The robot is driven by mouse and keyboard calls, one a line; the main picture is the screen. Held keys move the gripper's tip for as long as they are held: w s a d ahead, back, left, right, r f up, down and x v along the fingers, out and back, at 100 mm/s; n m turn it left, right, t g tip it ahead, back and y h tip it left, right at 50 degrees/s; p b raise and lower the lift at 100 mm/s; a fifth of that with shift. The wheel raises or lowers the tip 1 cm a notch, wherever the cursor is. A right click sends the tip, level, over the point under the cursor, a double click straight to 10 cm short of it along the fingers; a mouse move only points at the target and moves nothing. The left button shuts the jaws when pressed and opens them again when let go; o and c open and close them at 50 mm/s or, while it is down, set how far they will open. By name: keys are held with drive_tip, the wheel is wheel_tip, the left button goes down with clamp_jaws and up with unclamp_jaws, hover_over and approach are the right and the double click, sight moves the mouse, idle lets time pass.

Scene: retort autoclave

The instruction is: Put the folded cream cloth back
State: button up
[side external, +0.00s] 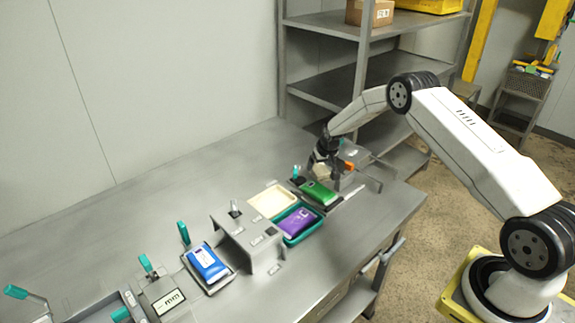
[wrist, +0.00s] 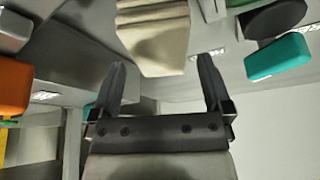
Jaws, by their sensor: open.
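The folded cream cloth (wrist: 155,38) shows in the wrist view as a stack of thick folds. It is at the top of the picture, ahead of my fingers, its near edge between the two fingertips. My gripper (wrist: 161,70) is open, one finger on each side of that edge; I cannot tell whether either touches it. In the side external view the cloth (side external: 321,172) is a small beige block at the far end of the table, partly hidden by my gripper (side external: 324,168). What it rests on is hidden.
A green pouch (side external: 319,192), a purple pouch (side external: 297,222) in a teal tray, a cream tray (side external: 272,201) and a blue pouch (side external: 207,262) line the table (side external: 130,225). An orange block (wrist: 12,85) and a teal handle (wrist: 278,57) flank my gripper. The table's back left is clear.

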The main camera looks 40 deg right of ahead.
drive_tip(key=v, duration=0.9)
idle(0.5)
drive_tip(key=shift+r, duration=0.1)
drive_tip(key=s+a+r+n+y, duration=0.1)
drive_tip(key=s+a+r, duration=0.3)
drive_tip(key=s+a, duration=0.25)
drive_tip(key=s+a+r+n, duration=0.1)
drive_tip(key=s+a+r, duration=0.35)
drive_tip(key=a, duration=0.25)
drive_tip(key=s+a+n, duration=0.1)
drive_tip(key=s+a, duration=0.3)
drive_tip(key=s, duration=0.4)
drive_tip(key=s+a+n+g, duration=0.1)
drive_tip(key=s+a, duration=0.3)
drive_tip(key=s, duration=0.5)
drive_tip(key=shift+r+n+g+y, duration=0.3)
drive_tip(key=shift+r+y, duration=0.1)
